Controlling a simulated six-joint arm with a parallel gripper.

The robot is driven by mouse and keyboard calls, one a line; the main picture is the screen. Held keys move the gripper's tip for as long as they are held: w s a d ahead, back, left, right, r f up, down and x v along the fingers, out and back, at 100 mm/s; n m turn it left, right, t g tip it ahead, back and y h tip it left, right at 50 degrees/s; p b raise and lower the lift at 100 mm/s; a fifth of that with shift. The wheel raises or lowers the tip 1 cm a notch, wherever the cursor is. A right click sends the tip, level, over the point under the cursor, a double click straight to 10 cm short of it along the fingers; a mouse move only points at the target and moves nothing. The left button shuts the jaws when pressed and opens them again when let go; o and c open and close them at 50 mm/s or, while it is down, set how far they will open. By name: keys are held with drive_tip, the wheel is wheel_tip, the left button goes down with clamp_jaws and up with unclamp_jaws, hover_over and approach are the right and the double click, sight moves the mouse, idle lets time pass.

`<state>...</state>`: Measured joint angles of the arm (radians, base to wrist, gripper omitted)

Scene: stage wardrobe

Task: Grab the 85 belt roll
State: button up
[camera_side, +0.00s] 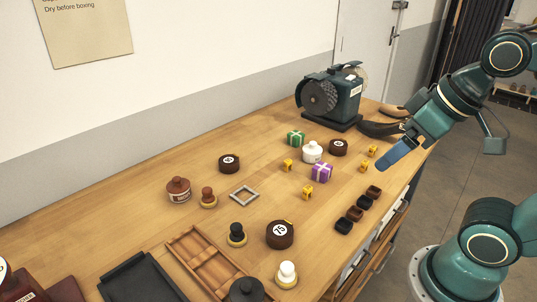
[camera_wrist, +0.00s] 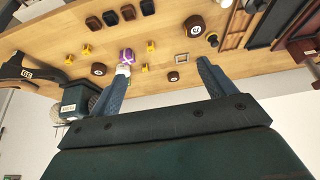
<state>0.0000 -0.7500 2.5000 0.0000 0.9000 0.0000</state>
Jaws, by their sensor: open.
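Three dark brown belt rolls lie flat on the wooden bench. The near roll (camera_side: 280,234) has a white label that looks like 75; it also shows in the wrist view (camera_wrist: 195,24). A second roll (camera_side: 229,163) lies at the left back, its label too small to read surely; it shows in the wrist view (camera_wrist: 173,76) between the fingers. A third roll (camera_side: 338,147) lies near the grinder, its number unreadable; the wrist view shows it too (camera_wrist: 98,69). My gripper (camera_side: 386,163) is above the bench's right end, apart from all rolls. Its fingers (camera_wrist: 161,65) are open and empty.
A grinder (camera_side: 333,96) stands at the back right. Purple (camera_side: 322,172) and green (camera_side: 296,138) gift boxes, a white pot (camera_side: 313,152), small yellow pieces and a grey square frame (camera_side: 245,194) lie mid-bench. Dark cups (camera_side: 359,213) line the front edge; trays (camera_side: 205,262) are at left.

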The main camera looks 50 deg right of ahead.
drive_tip(key=shift+w, duration=0.1)
drive_tip(key=m+g, duration=0.6)
drive_tip(key=m, duration=0.9)
hover_over(340, 143)
drive_tip(key=shift+d+f, duration=0.15)
drive_tip(key=shift+f, duration=9.75)
drive_tip(key=shift+f, duration=0.1)
